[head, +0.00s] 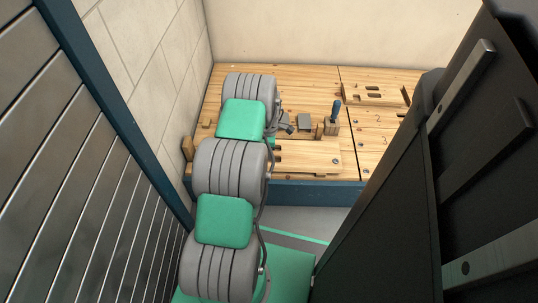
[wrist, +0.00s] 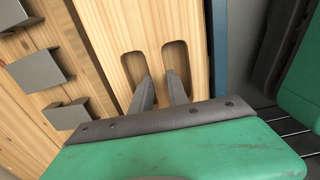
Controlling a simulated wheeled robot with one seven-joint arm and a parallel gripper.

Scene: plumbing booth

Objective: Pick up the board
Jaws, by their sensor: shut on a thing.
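The board (head: 312,158) is a pale wooden panel near the front edge of the bench in the head view. In the wrist view the board (wrist: 122,25) has two rounded slots side by side. My gripper (wrist: 161,82) has one grey finger at each slot and is shut on the wood strip between them. The fingertips reach into the slots, and their depth is hidden. In the head view my arm hides the fingers. The board appears flat on the bench; I cannot tell whether it touches it.
Grey metal blocks (wrist: 38,71) sit just left of the board in the wrist view. Another slotted wooden piece (head: 372,92) lies at the back right. A tiled wall (head: 150,60) is close on the left.

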